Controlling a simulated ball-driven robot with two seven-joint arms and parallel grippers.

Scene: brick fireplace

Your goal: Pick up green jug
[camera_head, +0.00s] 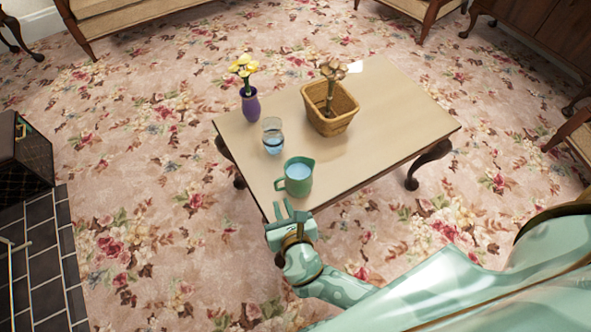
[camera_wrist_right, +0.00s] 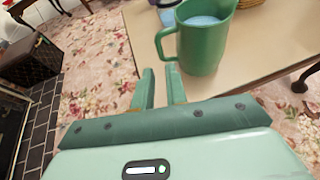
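The green jug (camera_head: 298,177) stands upright near the front corner of the low wooden table (camera_head: 390,120), with pale blue liquid inside and its handle on the left. It also shows in the right wrist view (camera_wrist_right: 203,40), just beyond my fingertips. My right gripper (camera_head: 285,209) is at the table's near edge, in front of the jug and apart from it. In the right wrist view its two fingers (camera_wrist_right: 162,88) are spread with nothing between them, pointing toward the handle side. My left gripper is in neither view.
A glass of water (camera_head: 272,136) stands behind the jug. A purple vase with yellow flowers (camera_head: 250,100) is at the far left edge, and a woven basket (camera_head: 330,108) with a flower sits mid-table. The table's right part is clear. A dark box (camera_head: 24,160) stands at left.

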